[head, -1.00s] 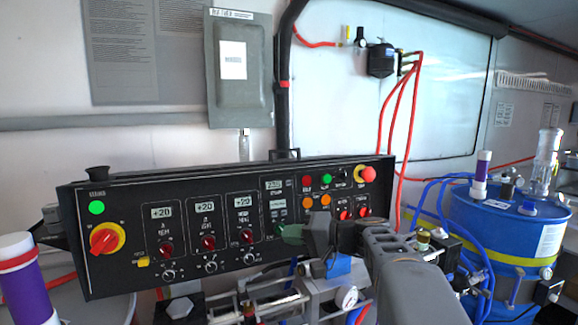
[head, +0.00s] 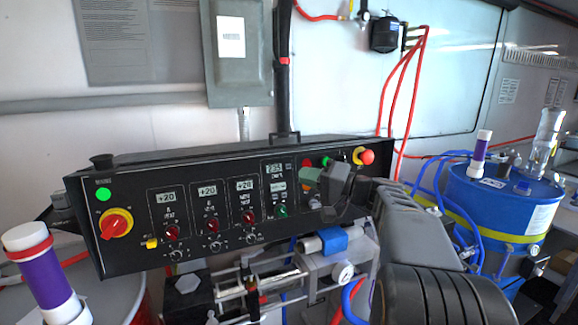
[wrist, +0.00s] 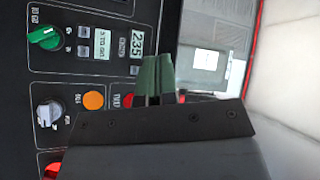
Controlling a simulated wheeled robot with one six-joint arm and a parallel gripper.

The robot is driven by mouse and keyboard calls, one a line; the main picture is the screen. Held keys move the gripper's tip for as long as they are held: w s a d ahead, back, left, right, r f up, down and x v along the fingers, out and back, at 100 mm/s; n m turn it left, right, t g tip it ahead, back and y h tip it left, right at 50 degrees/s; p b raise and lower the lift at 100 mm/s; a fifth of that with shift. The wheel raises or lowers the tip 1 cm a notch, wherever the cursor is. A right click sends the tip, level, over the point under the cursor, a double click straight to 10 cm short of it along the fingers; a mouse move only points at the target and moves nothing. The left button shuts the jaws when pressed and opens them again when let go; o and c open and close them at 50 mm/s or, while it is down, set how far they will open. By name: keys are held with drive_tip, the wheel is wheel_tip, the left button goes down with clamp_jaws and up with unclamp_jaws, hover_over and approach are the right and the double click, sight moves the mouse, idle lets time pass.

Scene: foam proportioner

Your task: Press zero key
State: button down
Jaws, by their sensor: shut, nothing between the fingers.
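The black control panel (head: 130,235) carries a counter section with a lit display (head: 275,170) reading about 235. The display shows sideways in the wrist view (wrist: 137,41), with a second lit window (wrist: 103,43) beside it. Small grey keys (wrist: 83,31) sit by that window, and another small key (wrist: 134,70) sits by the 235 display. Their labels are too small to read, so I cannot tell which is the zero key. My gripper (head: 308,175) has green fingers, shut and empty, just right of the display. The fingertips (wrist: 157,62) appear close to the panel; contact is unclear.
A green knob (head: 281,210) lies below the display. An orange button (wrist: 93,100) and a grey selector (wrist: 48,112) sit near the gripper. A red mushroom button (head: 367,157) stands out at upper right. Pipework and a gauge (head: 342,273) lie below the panel.

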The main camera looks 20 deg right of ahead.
sight(281, 166)
drive_tip(key=w+f+p, duration=0.1)
drive_tip(key=w+p, duration=0.2)
drive_tip(key=w, duration=0.5)
drive_tip(key=shift+f, duration=0.25)
drive_tip(key=shift+w, duration=0.15)
idle(1.9)
drive_tip(key=shift+w+b, duration=0.25)
drive_tip(key=shift+b, duration=0.1)
drive_tip(key=shift+w+f, duration=0.1)
drive_tip(key=shift+w, duration=0.3)
idle(0.7)
drive_tip(key=shift+s+b, duration=0.2)
drive_tip(key=shift+b, duration=0.25)
drive_tip(key=shift+s+b, duration=0.5)
drive_tip(key=shift+s, duration=0.15)
drive_tip(key=shift+s, duration=0.1)
